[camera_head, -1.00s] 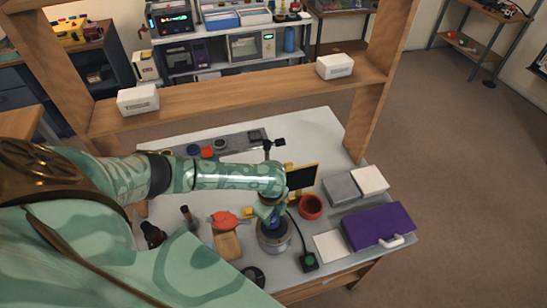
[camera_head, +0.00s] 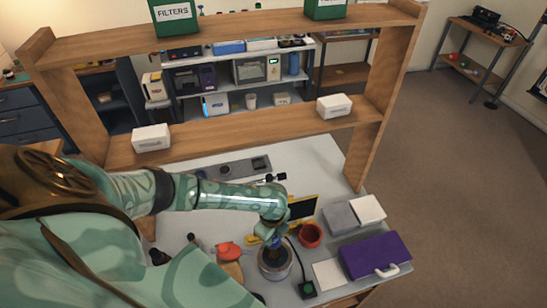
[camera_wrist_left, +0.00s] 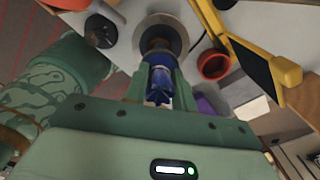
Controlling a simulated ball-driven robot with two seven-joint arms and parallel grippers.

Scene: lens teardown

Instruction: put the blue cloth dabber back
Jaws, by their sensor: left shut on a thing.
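The blue cloth dabber (camera_wrist_left: 160,78) is between the fingers of my left gripper (camera_wrist_left: 160,88) in the left wrist view. The gripper is shut on it. Its dark end points at a round grey metal piece with a dark centre (camera_wrist_left: 176,26). In the head view, my left gripper (camera_head: 271,236) is just above this round metal piece (camera_head: 275,269), with a little of the blue dabber (camera_head: 276,242) showing. I cannot tell whether the dabber's end touches it. My right gripper is not in view.
A red-orange cup (camera_head: 310,236) and a yellow-edged dark panel (camera_head: 303,208) stand close by. A purple case (camera_head: 375,254), grey box (camera_head: 341,217) and white pad (camera_head: 328,274) lie to the right. A wooden shelf frame (camera_head: 250,138) spans the table's back.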

